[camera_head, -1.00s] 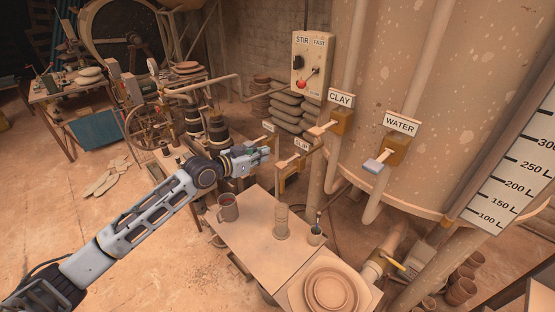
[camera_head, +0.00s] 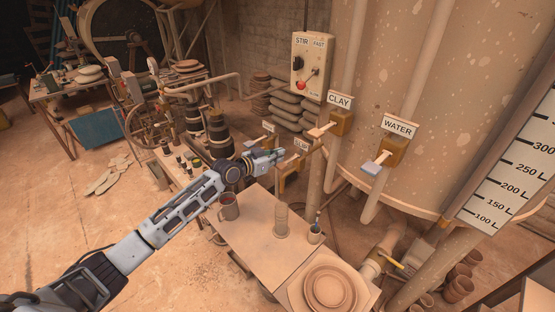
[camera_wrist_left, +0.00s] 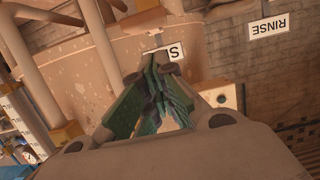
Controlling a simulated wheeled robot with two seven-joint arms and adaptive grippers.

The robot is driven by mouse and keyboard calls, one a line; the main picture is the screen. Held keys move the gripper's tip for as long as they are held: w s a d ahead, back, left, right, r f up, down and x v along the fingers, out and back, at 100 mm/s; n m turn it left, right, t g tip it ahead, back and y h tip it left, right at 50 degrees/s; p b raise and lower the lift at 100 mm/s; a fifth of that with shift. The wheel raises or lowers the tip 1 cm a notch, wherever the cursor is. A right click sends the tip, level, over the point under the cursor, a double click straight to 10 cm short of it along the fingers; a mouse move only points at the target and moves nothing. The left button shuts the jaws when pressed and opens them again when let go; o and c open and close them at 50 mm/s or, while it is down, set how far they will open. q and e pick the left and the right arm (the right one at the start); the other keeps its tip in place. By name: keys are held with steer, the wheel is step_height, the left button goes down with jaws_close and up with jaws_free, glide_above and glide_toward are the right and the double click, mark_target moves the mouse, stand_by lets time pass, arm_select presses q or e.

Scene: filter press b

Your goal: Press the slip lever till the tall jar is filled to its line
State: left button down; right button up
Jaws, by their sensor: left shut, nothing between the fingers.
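The tall jar (camera_head: 281,222) stands upright on the small table, below and right of my left gripper. Its fill level and line are too small to tell. The slip valve sits behind the gripper under the SLIP sign (camera_head: 301,145), and its lever is partly hidden by the fingers. My left gripper (camera_head: 277,157) is shut and empty, at the slip lever; I cannot tell whether it touches it. In the left wrist view the green fingers (camera_wrist_left: 163,75) are closed together, with the SLIP sign (camera_wrist_left: 172,52) partly hidden behind them. My right gripper is not in view.
A mug (camera_head: 229,207) and a small cup with a tool (camera_head: 315,234) stand near the jar on the table (camera_head: 255,243). A plate stack (camera_head: 330,288) is at the front. The CLAY lever (camera_head: 320,131) and WATER lever (camera_head: 376,167) are to the right.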

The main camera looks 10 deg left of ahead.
arm_select(q)
steer(key=shift+f, duration=1)
